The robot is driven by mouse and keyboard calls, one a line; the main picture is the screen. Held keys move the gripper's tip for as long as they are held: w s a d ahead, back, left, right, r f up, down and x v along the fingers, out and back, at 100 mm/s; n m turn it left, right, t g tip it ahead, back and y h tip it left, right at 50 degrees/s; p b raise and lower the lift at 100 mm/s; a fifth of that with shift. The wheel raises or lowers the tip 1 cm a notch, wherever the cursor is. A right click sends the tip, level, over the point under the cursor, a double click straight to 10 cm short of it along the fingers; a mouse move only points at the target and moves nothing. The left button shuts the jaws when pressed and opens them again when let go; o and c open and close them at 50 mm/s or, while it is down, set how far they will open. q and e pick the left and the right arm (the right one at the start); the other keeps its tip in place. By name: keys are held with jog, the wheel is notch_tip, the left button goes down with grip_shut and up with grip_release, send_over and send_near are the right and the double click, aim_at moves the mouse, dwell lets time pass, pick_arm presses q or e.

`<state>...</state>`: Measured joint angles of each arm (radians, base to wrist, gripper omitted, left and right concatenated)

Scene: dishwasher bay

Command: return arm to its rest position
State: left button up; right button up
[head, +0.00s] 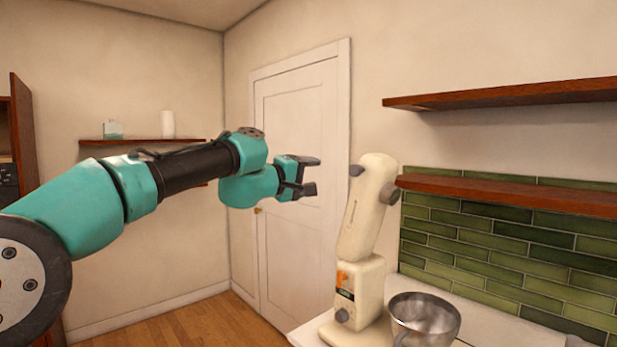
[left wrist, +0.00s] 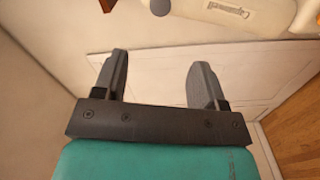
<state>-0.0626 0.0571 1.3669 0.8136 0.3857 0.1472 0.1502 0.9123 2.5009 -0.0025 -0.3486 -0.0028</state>
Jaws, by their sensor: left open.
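My left arm comes in from the left in the head view and is raised in the air. Its left gripper (head: 312,175) is open and empty, in front of the white door and to the left of the stand mixer. In the left wrist view the two fingers of the left gripper (left wrist: 152,80) are spread apart with nothing between them. My right gripper shows in neither view.
A cream stand mixer (head: 362,225) with its head tilted up stands on the white counter (head: 480,325), with a metal bowl (head: 425,318) beside it. Wooden shelves (head: 500,94) are on the right wall. The white door (head: 300,110) is behind the gripper.

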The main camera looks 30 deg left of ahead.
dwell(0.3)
pick_arm(q)
jog(key=w+d+f+m+g+y, duration=0.1)
jog(key=w+f+g, duration=0.1)
jog(key=f, duration=1)
jog(key=w+d+f+g+y, duration=0.1)
jog(key=w+f+g, duration=0.1)
jog(key=f, duration=1.1)
jog(key=w+d+f+m+g+y, duration=0.1)
jog(key=w+d+f+g, duration=0.1)
jog(key=f, duration=1)
jog(key=s+d+f+m+g, duration=0.15)
jog(key=s+f, duration=0.25)
jog(key=f, duration=0.7)
jog(key=s+d+f+m+g, duration=0.1)
jog(key=s+f+g, duration=0.25)
jog(key=f, duration=0.75)
jog(key=s+d+f+m+g, duration=0.2)
jog(key=s+f, duration=0.7)
jog(key=s, duration=0.3)
jog(key=s+d+f+m+g, duration=0.2)
jog(key=s+d+f+g, duration=0.1)
jog(key=s+f, duration=0.7)
jog(key=s, duration=0.3)
jog(key=shift+s+f, duration=0.2)
jog(key=shift+f, duration=0.05)
